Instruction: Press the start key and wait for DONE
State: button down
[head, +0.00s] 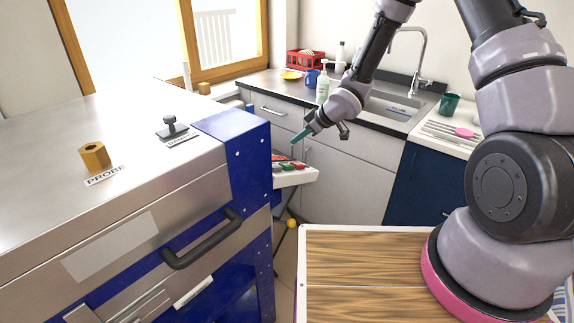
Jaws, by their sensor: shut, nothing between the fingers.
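A white control panel (297,178) juts out beyond the right side of the kiln (120,190). No DONE text is readable. My gripper (297,138) is shut and empty, with teal fingertips, pointing down-left. In the picture it is just above the panel, apart from the keys.
The kiln's lid bears a brass nut-shaped piece (94,156) by a PROBE label and a dark knob (172,127). A black handle (202,240) is on its front. A wooden top (360,270) is at front right.

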aim_at(293, 165)
jog(key=shift+s+a+f, duration=0.25)
jog(key=shift+s+f, duration=0.05)
jog(key=shift+f, duration=0.55)
jog(key=shift+s+a+f, duration=0.2)
jog(key=shift+s+f, duration=0.15)
jog(key=shift+f, duration=0.45)
jog(key=shift+s+a+f, duration=0.25)
jog(key=shift+s+f, duration=0.05)
jog(key=shift+f, duration=0.55)
jog(key=shift+s+a+f, duration=0.1)
jog(key=shift+f, duration=0.25)
jog(key=shift+s+a+f, duration=0.1)
jog(key=shift+s+f, duration=0.1)
jog(key=shift+f, duration=0.3)
dwell(0.7)
jog(key=shift+r, duration=0.15)
jog(key=shift+w+d+r, duration=0.2)
jog(key=shift+w+r, duration=0.1)
jog(key=shift+r, duration=0.4)
jog(key=shift+r, duration=0.1)
jog(key=r, duration=0.1)
jog(key=w+d+r, duration=0.1)
jog(key=r, duration=0.2)
jog(key=shift+w+d+r, duration=0.15)
jog(key=shift+w+r, duration=0.05)
jog(key=shift+w, duration=0.15)
